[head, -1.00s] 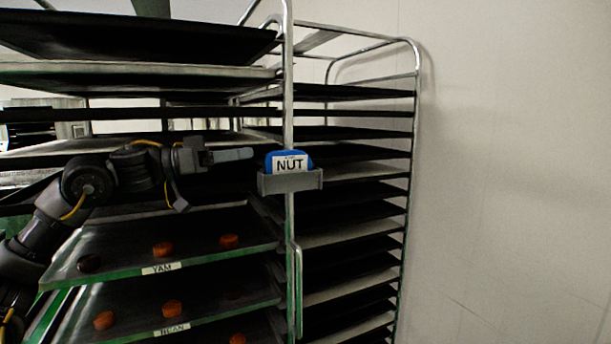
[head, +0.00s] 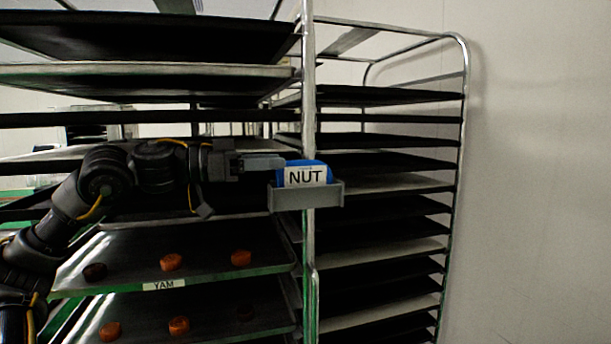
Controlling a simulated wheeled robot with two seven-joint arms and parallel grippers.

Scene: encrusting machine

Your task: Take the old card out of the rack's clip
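The old card (head: 306,176) is blue with a white label reading NUT. It stands upright in the grey clip (head: 306,197) on the rack's front post (head: 308,110), its lower edge hidden by the clip's front wall. My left gripper (head: 279,162) comes in level from the left, its fingertips at the card's upper left edge. I cannot tell whether the fingers touch the card or are parted, as they show side-on. My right gripper is not in view.
Rack trays stand close above and below my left arm. A tray below (head: 215,277) carries a YAM label (head: 164,285) and several orange-brown pieces. A second rack (head: 462,110) stands behind to the right, by a bare white wall (head: 540,150).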

